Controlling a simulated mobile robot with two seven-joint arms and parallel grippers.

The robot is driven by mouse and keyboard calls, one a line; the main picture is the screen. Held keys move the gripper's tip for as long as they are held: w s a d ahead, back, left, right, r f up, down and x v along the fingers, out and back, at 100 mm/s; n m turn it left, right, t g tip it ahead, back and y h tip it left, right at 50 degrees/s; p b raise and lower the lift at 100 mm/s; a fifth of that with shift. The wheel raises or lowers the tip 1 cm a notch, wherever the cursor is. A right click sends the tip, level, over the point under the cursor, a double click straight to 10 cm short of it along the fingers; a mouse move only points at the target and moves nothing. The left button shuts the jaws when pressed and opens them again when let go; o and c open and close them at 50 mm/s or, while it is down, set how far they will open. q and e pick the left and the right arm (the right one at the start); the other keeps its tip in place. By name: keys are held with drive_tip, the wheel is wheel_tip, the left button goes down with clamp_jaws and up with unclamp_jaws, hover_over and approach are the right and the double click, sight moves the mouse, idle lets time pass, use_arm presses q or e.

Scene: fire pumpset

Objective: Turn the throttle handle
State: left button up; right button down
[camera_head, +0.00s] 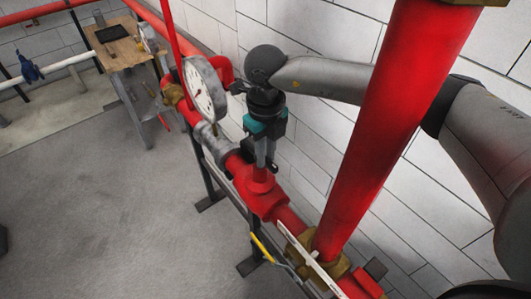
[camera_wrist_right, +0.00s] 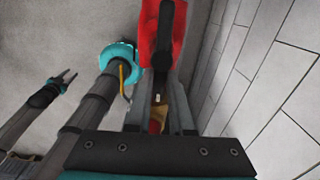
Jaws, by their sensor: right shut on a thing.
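My right gripper (camera_head: 265,155) points down over a red valve body (camera_head: 264,200) on the pipe line, and is shut. In the right wrist view its fingers (camera_wrist_right: 162,95) close around a dark part (camera_wrist_right: 162,55) in front of the red body, which I take to be the throttle handle. The fingers hide much of this part, so its turn angle cannot be told. My left gripper (camera_wrist_right: 62,80) is off to the left in the right wrist view, small, with its fingers apart and nothing seen between them.
A round white gauge (camera_head: 205,90) stands close left of my right gripper. A thick red upright pipe (camera_head: 385,125) stands in front of my right arm. A yellow lever (camera_head: 263,248) is below the line. A white wall (camera_head: 310,150) runs close behind; the grey floor (camera_head: 110,215) is open at left.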

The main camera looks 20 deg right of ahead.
drive_tip(key=n+b, duration=0.5)
drive_tip(key=shift+w+d+f, duration=0.1)
drive_tip(key=shift+w+d, duration=0.25)
drive_tip(key=shift+d, duration=0.05)
drive_tip(key=shift+w+d+n+b, duration=0.1)
drive_tip(key=shift+w+n+b, duration=0.05)
drive_tip(key=shift+n+b, duration=0.75)
drive_tip(key=shift+w+d+n+b, duration=0.1)
drive_tip(key=shift+n+b, duration=0.7)
drive_tip(key=shift+b, duration=0.05)
drive_tip(key=shift+r, duration=0.2)
drive_tip(key=c, duration=0.8)
unclamp_jaws()
wheel_tip(320, 180, up, 15)
drive_tip(key=shift+b, duration=0.45)
drive_tip(key=shift+a+r, duration=0.1)
